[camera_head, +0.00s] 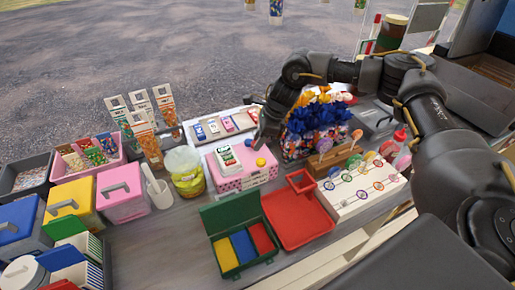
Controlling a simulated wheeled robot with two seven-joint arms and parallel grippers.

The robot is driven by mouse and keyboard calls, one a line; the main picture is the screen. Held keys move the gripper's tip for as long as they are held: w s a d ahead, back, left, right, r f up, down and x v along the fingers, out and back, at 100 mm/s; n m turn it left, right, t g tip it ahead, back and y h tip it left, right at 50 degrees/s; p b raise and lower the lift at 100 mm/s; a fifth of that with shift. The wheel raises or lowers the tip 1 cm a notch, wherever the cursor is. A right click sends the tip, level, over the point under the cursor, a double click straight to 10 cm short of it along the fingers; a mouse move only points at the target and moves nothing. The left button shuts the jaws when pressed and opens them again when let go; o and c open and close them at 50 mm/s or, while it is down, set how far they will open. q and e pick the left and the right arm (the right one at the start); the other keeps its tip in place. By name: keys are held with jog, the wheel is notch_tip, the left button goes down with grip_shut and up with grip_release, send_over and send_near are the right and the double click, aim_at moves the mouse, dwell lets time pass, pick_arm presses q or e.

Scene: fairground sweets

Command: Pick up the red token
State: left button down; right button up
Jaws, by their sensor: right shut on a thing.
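My right arm reaches in from the right and over the blue flowers. Its gripper (262,139) points down between the white tray (205,139) and the pink spotted box (231,183). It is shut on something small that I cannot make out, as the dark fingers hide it. I cannot pick out a red token for sure. A small reddish patch shows on the white tray beside the gripper, among several coloured pieces. A yellow ball (261,162) sits on the pink box just below the gripper. My left gripper is not in view.
A green open case (217,217) with yellow, blue and red inside and a red tray (298,225) stand in front. Blue flowers (318,118) and a wooden lollipop stand (335,160) crowd the right. A jar (185,171) and caddies stand left.

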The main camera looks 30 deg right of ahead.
jog(key=s+a+r+b, duration=0.2)
jog(key=s+r+b, duration=0.2)
jog(key=s+r, duration=0.4)
jog(key=s, duration=0.4)
jog(key=shift+s, duration=0.2)
